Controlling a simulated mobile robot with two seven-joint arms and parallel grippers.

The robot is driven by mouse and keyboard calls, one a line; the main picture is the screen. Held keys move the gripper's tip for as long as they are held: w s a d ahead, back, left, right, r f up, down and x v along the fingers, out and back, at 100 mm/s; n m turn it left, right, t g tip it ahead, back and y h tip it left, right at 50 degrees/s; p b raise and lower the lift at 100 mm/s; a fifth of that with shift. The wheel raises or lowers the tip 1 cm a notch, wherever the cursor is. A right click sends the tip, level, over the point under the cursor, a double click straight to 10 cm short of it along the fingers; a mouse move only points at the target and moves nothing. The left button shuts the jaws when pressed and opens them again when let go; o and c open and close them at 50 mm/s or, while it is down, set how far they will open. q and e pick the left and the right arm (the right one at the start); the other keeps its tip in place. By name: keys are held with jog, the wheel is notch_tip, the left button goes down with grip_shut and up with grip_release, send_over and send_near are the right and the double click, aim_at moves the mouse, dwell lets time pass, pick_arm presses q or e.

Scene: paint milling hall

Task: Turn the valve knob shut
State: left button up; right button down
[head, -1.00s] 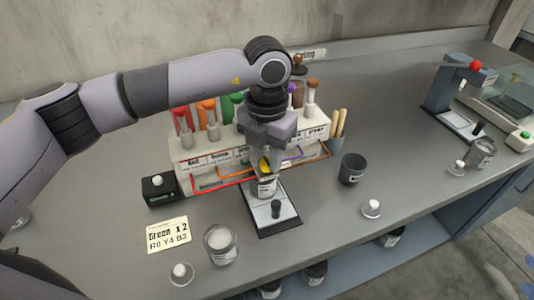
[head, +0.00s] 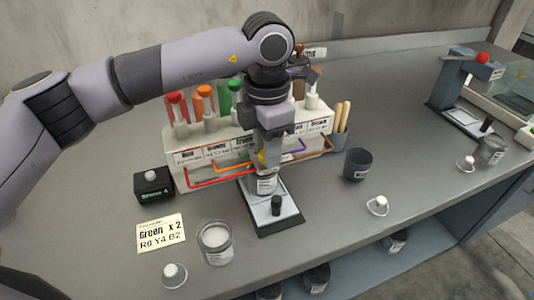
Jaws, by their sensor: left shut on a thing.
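My left gripper (head: 266,158) points down at the front of the white paint dispenser (head: 185,160) and is shut. A bit of yellow, the valve knob (head: 261,158), shows at its fingertips. The fingers hide most of the knob, so I cannot tell how far it is turned. A labelled glass jar (head: 267,184) stands right below the fingertips on a small scale plate (head: 265,208). My right gripper is not in view.
A glass jar of white stuff (head: 215,243) and a card reading "Green x 2" (head: 161,233) are at front left. A dark cup (head: 357,164) and a white-knobbed lid (head: 378,205) are right of the scale. A small black box (head: 154,186) stands left.

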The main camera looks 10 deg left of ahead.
pick_arm(q)
jog(key=m+b, duration=0.2)
jog(key=m, duration=0.3)
jog(key=shift+m, duration=0.3)
jog(key=shift+m+b, duration=0.35)
jog(key=shift+m, duration=1.55)
jog(key=shift+r+m+b, duration=0.1)
jog(key=shift+m+b, duration=0.25)
jog(key=shift+m, duration=0.55)
jog(key=o, duration=1.1)
jog(key=shift+c, duration=0.2)
jog(key=shift+r, duration=3.55)
